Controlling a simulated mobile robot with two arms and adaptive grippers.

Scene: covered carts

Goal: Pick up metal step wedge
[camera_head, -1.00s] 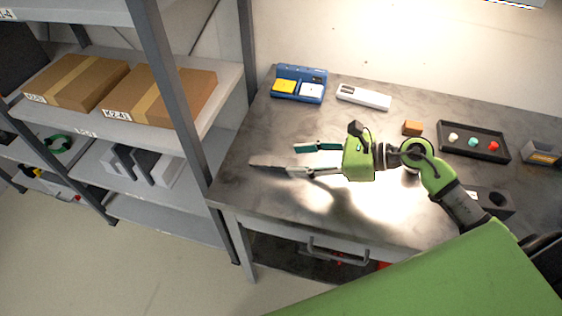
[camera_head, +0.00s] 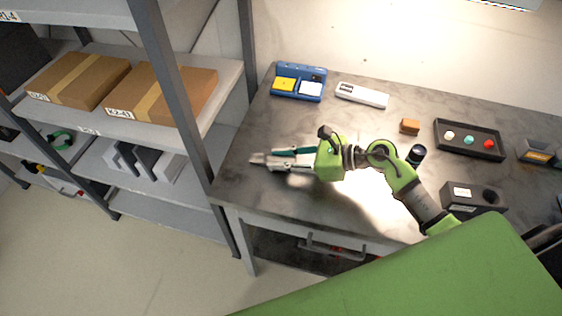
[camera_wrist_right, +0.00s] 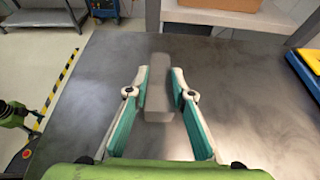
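The metal step wedge (camera_head: 262,158) is a grey, narrow metal piece lying on the left part of the grey table. My right gripper (camera_head: 276,158) reaches over the table from the right, with its fingers pointing left at the wedge. In the right wrist view the wedge (camera_wrist_right: 158,100) lies lengthwise between the two fingers of my right gripper (camera_wrist_right: 160,82). The fingers are apart, one on each side of it, with little gap near the tips; contact is not clear. In the head view the fingers hide part of the wedge.
On the table (camera_head: 235,190) stand a blue case (camera_head: 299,82), a white device (camera_head: 362,95), a small orange-brown block (camera_head: 410,126), a black tray with coloured knobs (camera_head: 469,139) and a dark box (camera_head: 474,197). A grey shelf (camera_head: 205,120) stands close at the left.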

